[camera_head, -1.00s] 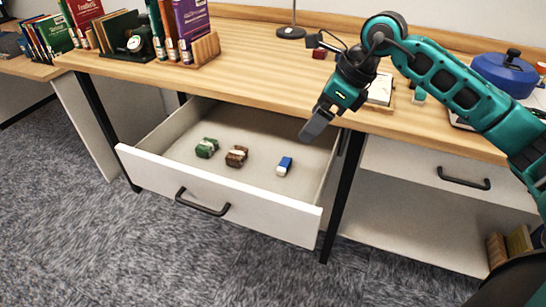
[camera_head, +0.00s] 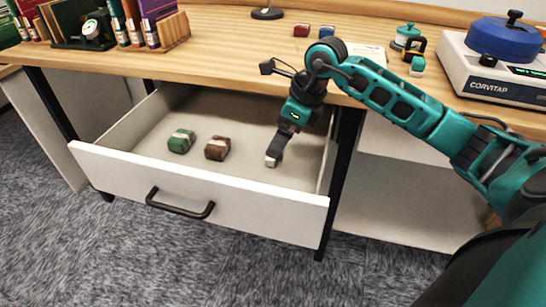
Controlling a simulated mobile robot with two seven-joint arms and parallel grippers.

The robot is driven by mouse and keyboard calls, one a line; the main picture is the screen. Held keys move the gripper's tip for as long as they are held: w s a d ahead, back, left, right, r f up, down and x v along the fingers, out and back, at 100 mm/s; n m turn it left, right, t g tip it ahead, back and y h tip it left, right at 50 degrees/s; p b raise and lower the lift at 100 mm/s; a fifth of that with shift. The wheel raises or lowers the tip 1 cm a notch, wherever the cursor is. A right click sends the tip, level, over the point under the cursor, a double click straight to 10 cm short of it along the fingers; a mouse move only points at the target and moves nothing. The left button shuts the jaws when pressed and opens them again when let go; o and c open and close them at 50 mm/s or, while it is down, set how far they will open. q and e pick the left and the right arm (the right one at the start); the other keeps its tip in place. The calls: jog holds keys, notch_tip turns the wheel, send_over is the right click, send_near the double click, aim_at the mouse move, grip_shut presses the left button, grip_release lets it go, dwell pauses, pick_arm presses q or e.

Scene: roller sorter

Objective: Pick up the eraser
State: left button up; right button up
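The open white drawer (camera_head: 240,196) holds a green block with a pale band (camera_head: 181,141) and a brown block (camera_head: 217,148) on its left side. My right gripper (camera_head: 274,154) points down into the drawer, to the right of the brown block. It is where the blue-and-white eraser lay. A small pale end (camera_head: 271,160) shows at the fingertips, seemingly the eraser's white end. The eraser's blue part is hidden behind the fingers. I cannot tell whether the fingers are closed on it. My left gripper is out of view.
The drawer's front wall and right side lie close to my gripper.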

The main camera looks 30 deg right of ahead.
jog(key=x, duration=0.1)
jog(key=b+x, duration=0.1)
jog(key=x, duration=0.3)
jog(key=shift+s+d+f, duration=0.1)
jog(key=shift+d+f, duration=0.1)
jog(key=shift+d, duration=0.1)
jog(key=c, duration=1.1)
